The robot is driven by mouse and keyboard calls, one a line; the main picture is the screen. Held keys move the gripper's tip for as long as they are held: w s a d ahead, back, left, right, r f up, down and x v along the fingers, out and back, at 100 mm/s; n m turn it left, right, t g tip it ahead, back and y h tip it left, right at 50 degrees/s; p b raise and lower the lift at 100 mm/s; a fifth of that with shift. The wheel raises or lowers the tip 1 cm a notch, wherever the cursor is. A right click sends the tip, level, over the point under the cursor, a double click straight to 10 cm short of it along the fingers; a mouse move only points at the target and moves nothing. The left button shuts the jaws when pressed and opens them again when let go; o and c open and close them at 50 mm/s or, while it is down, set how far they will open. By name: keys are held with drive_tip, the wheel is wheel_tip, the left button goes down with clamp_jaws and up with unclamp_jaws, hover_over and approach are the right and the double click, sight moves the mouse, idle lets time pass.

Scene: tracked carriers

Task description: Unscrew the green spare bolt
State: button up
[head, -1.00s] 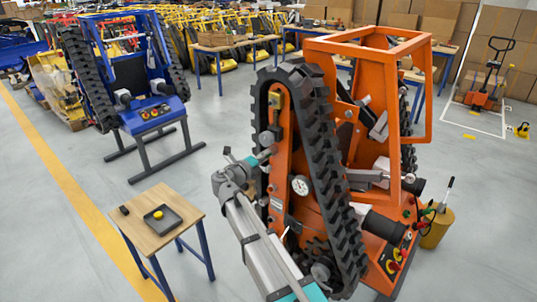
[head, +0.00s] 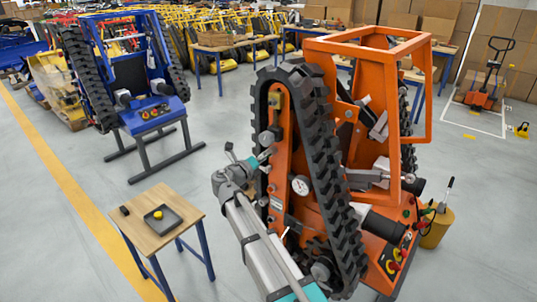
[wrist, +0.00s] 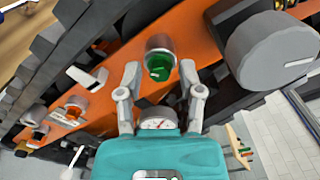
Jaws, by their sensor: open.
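The green spare bolt (wrist: 159,68) sits in a round metal holder (wrist: 160,46) on the orange side plate of the tracked carrier, in the wrist view. My gripper (wrist: 162,82) is open, with one finger on each side of the bolt. I cannot tell whether the fingertips touch it. In the head view my gripper (head: 264,156) is at the carrier's orange side plate (head: 281,160), inside the black track loop; the bolt cannot be made out there.
The black rubber track (head: 330,190) surrounds the plate. A small wooden table (head: 150,232) with a dark tray (head: 172,228) stands at left. A blue carrier (head: 150,117) stands behind.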

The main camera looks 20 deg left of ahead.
drive_tip(key=m, duration=0.6)
drive_tip(key=shift+m, duration=0.4)
drive_tip(key=shift+m, duration=4.9)
drive_tip(key=m, duration=0.9)
drive_tip(key=shift+m, duration=0.3)
